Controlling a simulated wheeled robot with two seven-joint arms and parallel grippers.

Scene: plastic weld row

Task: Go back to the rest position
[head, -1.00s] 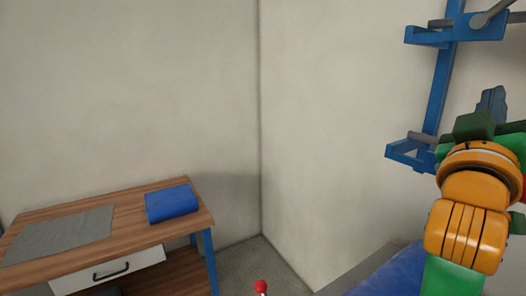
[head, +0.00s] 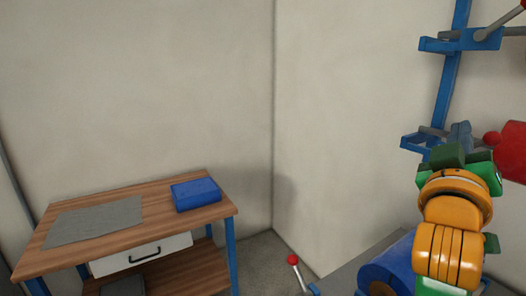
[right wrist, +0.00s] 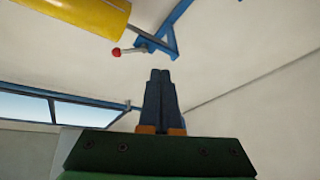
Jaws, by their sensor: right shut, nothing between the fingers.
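My right gripper (head: 460,136) is raised at the right of the head view, at the end of my orange and green arm. In the right wrist view its two dark fingers (right wrist: 159,95) lie together, with nothing between them. They point up toward the wall and ceiling and touch nothing that I can see. My left gripper does not show in either view.
A wooden workbench (head: 115,250) with a grey mat (head: 95,221) and a folded blue cloth (head: 196,194) stands at left. A blue wall rack (head: 447,85) is behind my right arm. A blue roll (head: 390,266) and a red-knobbed lever (head: 294,260) are below. A yellow cylinder (right wrist: 65,15) hangs at upper left in the wrist view.

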